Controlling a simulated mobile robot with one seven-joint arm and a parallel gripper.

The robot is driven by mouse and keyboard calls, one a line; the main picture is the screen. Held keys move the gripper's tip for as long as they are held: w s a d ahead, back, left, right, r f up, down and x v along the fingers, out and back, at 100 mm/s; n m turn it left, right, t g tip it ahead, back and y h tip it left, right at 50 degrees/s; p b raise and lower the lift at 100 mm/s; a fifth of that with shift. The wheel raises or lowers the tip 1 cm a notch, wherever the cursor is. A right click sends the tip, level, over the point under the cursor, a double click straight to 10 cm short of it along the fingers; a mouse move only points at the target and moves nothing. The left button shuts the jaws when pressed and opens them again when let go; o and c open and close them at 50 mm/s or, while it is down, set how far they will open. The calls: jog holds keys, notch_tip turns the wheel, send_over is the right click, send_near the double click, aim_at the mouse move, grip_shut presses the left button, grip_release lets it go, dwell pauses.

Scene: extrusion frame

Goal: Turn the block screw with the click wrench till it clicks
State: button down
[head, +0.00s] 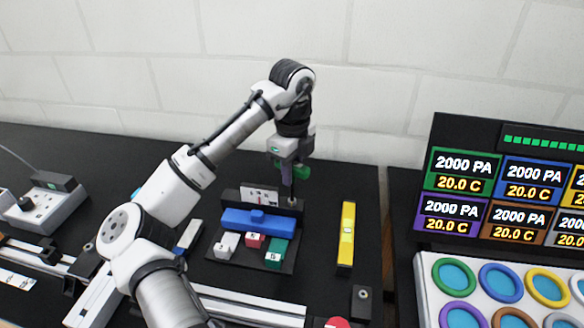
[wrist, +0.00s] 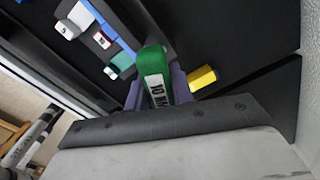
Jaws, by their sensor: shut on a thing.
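My gripper (head: 287,172) is above the back right of a dark fixture (head: 228,252) in the head view. In the wrist view its purple fingers (wrist: 157,92) are shut on the click wrench (wrist: 152,62), a green body with a white label reading 10 NM. A bit of the green wrench (head: 304,172) also shows beside the fingers in the head view. A small grey screw-like piece (head: 292,202) stands at the fixture's back right corner, just below the gripper. I cannot tell whether the wrench touches it. The wrench's working end is hidden.
The fixture carries a blue bar (head: 250,222) and white (head: 226,245), red (head: 255,241) and green (head: 276,254) blocks. A yellow level (head: 347,235) lies to the right. Display panels (head: 500,180) and a tray of coloured rings (head: 425,290) stand further right. A wall is behind.

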jog(key=shift+f+m, duration=0.1)
jog(key=shift+m, duration=0.4)
jog(key=shift+m, duration=0.8)
jog(key=shift+m, duration=0.8)
